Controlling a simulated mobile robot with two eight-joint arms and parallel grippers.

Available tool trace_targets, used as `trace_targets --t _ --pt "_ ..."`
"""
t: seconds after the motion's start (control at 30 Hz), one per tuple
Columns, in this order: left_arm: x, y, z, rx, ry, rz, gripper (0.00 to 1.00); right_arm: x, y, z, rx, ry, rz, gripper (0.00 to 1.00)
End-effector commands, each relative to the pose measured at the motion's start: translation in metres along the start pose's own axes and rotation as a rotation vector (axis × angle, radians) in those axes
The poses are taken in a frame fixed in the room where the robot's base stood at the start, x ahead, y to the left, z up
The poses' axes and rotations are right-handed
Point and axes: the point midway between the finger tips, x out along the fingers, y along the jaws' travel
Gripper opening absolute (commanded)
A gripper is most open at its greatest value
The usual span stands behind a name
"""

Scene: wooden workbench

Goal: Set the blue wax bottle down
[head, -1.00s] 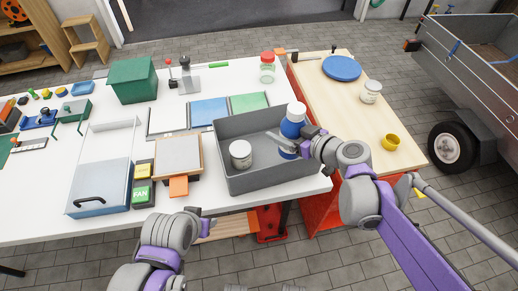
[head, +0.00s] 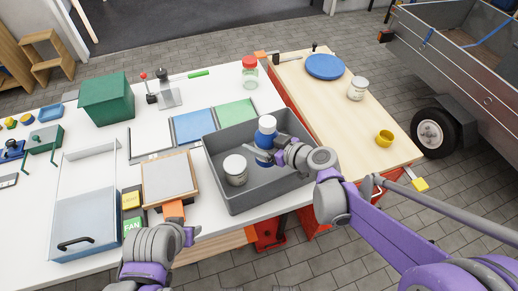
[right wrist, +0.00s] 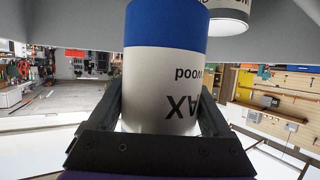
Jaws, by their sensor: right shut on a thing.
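The blue wax bottle (head: 264,139) with its white cap stands roughly upright within the walls of the grey bin (head: 275,197). I cannot tell whether its base touches the bin floor. My right gripper (head: 278,156) is shut on the bottle from the right side. In the right wrist view the bottle (right wrist: 166,35) sits between the two fingers, its blue band and white label with upside-down lettering showing. My left gripper (head: 192,235) hangs by the table's front edge; its fingers are too small to read.
A white jar (head: 235,170) stands in the bin, left of the bottle. A small framed board (head: 169,178) lies left of the bin. A red-lidded jar (head: 250,73) stands behind it. The wooden bench at right holds a blue plate (head: 325,66), another jar (head: 357,88) and a yellow cup (head: 384,138).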

Motion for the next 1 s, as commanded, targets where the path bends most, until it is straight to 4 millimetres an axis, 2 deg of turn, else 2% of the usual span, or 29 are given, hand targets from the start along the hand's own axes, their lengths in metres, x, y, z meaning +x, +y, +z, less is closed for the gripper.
trace_targets --t 0.1,0.23,1.0 --pt "0.004 0.000 0.003 0.000 -0.002 0.000 0.50 0.008 0.000 0.018 0.001 0.000 0.000 0.01" --pt "0.006 0.000 0.004 0.000 -0.002 0.000 0.50 0.012 0.000 0.029 0.000 0.000 0.000 0.01" --pt "0.014 0.000 0.009 0.000 -0.006 0.000 0.50 0.017 0.000 0.041 0.000 0.000 0.000 0.01"
